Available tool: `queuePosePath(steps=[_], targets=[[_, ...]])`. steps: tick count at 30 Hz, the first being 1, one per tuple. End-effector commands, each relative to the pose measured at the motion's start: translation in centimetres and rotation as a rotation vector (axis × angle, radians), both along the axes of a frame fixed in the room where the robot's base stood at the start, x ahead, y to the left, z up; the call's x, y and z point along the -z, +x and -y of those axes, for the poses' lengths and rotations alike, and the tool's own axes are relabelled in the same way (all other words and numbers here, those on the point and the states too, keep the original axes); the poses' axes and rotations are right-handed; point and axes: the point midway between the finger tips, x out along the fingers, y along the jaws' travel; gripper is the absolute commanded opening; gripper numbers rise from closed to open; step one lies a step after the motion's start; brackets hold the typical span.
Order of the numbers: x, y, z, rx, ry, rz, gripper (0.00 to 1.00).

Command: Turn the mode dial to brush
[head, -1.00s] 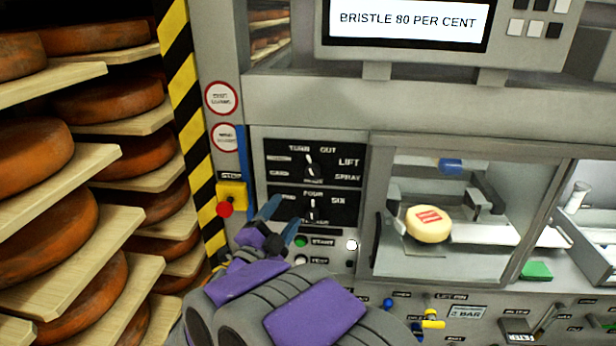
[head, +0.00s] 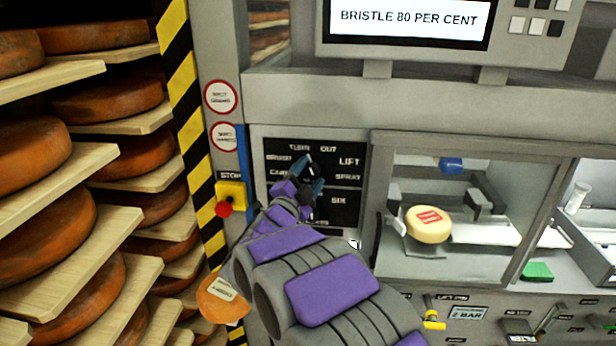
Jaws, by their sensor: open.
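The mode dial (head: 312,171) is the upper knob on a black panel, ringed by labels including TURN, OUT, LIFT, SPRAY and BRUSH. BRUSH is at the upper left of the ring. My gripper (head: 310,174) is open at the dial, with one blue fingertip to its upper left and the other to its right. The knob shows between them; I cannot tell whether the fingers touch it. A small white mark shows on the knob, but its exact pointing is hard to read. My arm hides the lower left of the panels.
A lower dial panel (head: 340,212) with SIX on it is partly covered by my wrist. A red stop button (head: 223,209) is to the left. A glazed chamber with a pale cheese (head: 428,225) stands right. The screen (head: 408,20) reads BRISTLE 80 PER CENT. Cheese shelves (head: 90,240) fill the left.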

Motion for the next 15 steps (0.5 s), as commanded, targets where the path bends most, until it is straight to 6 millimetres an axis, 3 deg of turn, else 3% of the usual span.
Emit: queuePosePath(steps=[6,15], targets=[[-0.08,0.00,0.19,0.001,0.001,0.001,0.61],[-0.08,-0.01,0.15,0.001,0.001,0.001,0.33]])
